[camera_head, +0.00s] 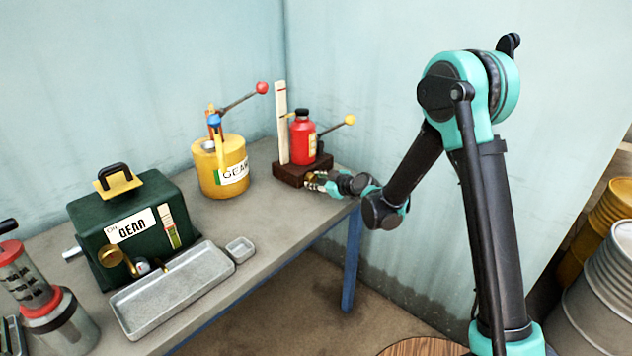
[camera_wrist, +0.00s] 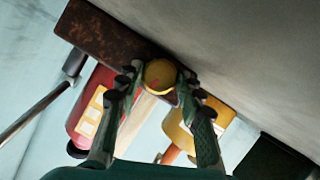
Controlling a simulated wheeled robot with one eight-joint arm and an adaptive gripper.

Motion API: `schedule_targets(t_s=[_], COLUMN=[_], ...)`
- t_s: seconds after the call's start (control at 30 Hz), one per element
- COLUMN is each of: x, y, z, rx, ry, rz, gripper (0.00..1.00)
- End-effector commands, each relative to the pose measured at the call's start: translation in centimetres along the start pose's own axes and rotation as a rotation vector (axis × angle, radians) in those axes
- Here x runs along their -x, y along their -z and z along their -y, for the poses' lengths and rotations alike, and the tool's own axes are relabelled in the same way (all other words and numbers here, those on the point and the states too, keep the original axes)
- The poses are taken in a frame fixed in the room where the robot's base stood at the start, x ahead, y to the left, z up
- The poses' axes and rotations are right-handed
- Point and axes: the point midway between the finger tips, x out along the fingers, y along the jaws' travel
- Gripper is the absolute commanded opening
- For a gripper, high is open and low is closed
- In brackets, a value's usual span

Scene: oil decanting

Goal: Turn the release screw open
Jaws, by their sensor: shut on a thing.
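The red jack (camera_head: 303,140) stands upright on a dark brown base block (camera_head: 290,174) at the far right end of the bench. A brass-yellow round knob, which I take for the release screw (camera_wrist: 160,74), sits low at the base block. My gripper (camera_wrist: 160,80) is shut on it, one finger on each side. In the head view my gripper (camera_head: 318,183) reaches the front of the base block from the right, and fingers partly hide the screw. The wrist view also shows the red jack (camera_wrist: 75,130) and the brown block (camera_wrist: 105,38). The screw's turn angle cannot be told.
A pale upright board (camera_head: 282,122) stands beside the jack, whose lever ends in a yellow ball (camera_head: 350,120). A yellow can (camera_head: 208,170), green box (camera_head: 140,205), metal tray (camera_head: 175,290) and small dish (camera_head: 239,249) are further left. Walls close off the corner behind.

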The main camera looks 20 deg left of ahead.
Motion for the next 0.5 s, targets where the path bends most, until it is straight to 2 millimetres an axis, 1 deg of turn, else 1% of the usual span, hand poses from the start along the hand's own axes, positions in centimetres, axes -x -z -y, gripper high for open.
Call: schedule_targets(t_s=[0.17,0.5], x=[0.03,0.01], y=[-0.04,-0.10], z=[-0.19,-0.37], rx=[-0.108,-0.380], ry=[0.044,0.158], rz=[0.001,0.000], gripper=[0.08,0.08])
